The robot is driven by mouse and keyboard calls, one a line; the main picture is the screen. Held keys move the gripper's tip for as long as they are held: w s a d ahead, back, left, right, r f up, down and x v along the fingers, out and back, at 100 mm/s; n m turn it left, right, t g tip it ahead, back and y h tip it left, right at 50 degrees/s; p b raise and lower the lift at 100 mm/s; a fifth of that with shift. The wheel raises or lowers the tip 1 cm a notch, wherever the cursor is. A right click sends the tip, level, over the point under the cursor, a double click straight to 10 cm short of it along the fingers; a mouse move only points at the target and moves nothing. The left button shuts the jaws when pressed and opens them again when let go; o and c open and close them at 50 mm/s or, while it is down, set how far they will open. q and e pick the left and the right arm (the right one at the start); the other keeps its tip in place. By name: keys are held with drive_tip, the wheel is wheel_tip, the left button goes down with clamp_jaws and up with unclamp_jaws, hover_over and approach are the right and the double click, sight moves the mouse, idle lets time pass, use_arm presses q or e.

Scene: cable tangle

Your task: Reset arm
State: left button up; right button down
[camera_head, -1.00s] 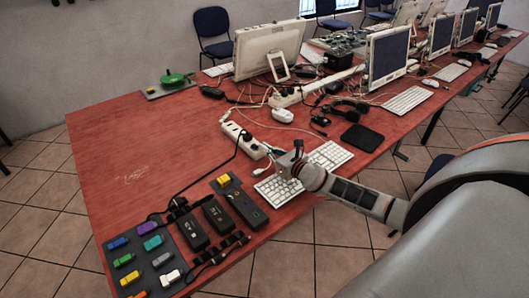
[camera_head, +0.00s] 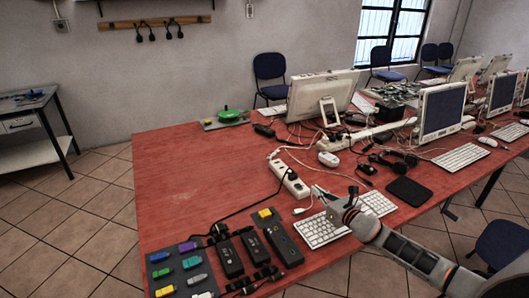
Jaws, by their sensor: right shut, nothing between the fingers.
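My right gripper (camera_head: 324,195) is above the table's front edge area, over the middle of a white keyboard (camera_head: 318,232) that it partly hides. Its small fingers are shut and hold nothing. My right arm reaches in from the lower right. My left gripper is not in view. The red table (camera_head: 200,165) carries a white power strip (camera_head: 288,178) just left of the gripper, with cables running from it.
A grey mat (camera_head: 160,246) with several coloured connectors and black boxes (camera_head: 285,244) lie at the front left. Monitors (camera_head: 441,110), a headset (camera_head: 396,160) and a black pad (camera_head: 409,190) stand or lie to the right. The table's left middle is clear.

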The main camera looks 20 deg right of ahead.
drive_tip(key=s+a+r+m+h, duration=0.2)
drive_tip(key=s+a+m+h, duration=0.4)
drive_tip(key=s+m, duration=0.7)
drive_tip(key=s+a+f+m+g, duration=0.2)
drive_tip(key=s+m+g, duration=0.3)
drive_tip(key=s+m, duration=0.55)
drive_tip(key=s+a+f+m+g, duration=0.2)
drive_tip(key=s+m+g, duration=0.35)
drive_tip(key=s, duration=0.75)
drive_tip(key=w+a+f+m+t+y, duration=0.1)
drive_tip(key=a+f+t+y, duration=0.1)
drive_tip(key=a+f, duration=0.5)
drive_tip(key=w+a+f+m+t+y, duration=0.1)
drive_tip(key=a+f+m+t+y, duration=0.1)
drive_tip(key=a+f+y, duration=0.3)
drive_tip(key=a+f+t, duration=0.1)
drive_tip(key=a+f, duration=0.1)
drive_tip(key=a, duration=0.1)
drive_tip(key=shift+w+a+m, duration=0.25)
drive_tip(key=shift+w+m, duration=0.05)
drive_tip(key=shift+f, duration=0.1)
